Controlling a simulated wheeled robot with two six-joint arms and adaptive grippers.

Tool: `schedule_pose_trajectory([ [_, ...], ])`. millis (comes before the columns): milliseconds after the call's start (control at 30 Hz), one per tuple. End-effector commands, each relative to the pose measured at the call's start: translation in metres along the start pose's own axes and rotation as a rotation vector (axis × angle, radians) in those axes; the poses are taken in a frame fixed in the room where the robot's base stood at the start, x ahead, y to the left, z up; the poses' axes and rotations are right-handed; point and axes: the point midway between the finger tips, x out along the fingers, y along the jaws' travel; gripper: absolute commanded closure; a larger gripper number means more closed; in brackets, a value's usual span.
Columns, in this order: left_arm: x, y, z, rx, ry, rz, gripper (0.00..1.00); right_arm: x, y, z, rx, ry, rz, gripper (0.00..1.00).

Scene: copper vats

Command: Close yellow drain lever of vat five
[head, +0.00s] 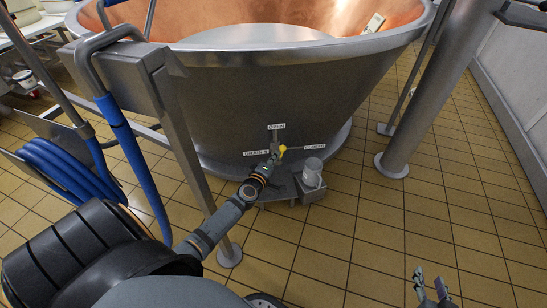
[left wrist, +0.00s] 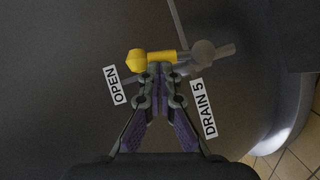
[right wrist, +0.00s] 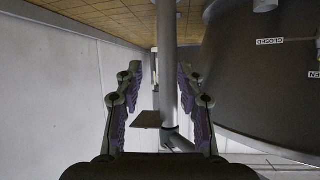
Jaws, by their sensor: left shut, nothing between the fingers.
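The yellow drain lever (head: 283,149) is low on the front of the copper-lined vat (head: 270,95). Its labels are OPEN (head: 276,127) above, DRAIN 5 (head: 255,154) to the left and CLOSED (head: 314,147) to the right. In the left wrist view the yellow handle (left wrist: 147,57) points left from a grey pivot (left wrist: 203,52). My left gripper (head: 274,160) is shut and empty, its fingertips (left wrist: 160,69) at the handle's near side; touching cannot be told for sure. My right gripper (head: 433,284) is open and empty above the floor, away from the lever.
A thick steel post (head: 420,100) stands right of the vat. A small grey cylinder (head: 312,172) sits beside the lever. Tiled floor (head: 400,230) is free at the right.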

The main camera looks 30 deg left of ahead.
Motion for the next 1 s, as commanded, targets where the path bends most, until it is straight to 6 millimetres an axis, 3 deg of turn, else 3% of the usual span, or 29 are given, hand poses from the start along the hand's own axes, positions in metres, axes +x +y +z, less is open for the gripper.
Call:
schedule_pose_trajectory([
  [467,0.001,0.001,0.001,0.015,0.0,-0.011,1.0,-0.013,-0.004,0.064,0.02,-0.245,-0.013,0.62],
  [1000,0.001,0.002,0.002,0.034,0.0,-0.023,1.0,-0.044,-0.011,0.132,0.044,-0.518,-0.034,0.62],
])
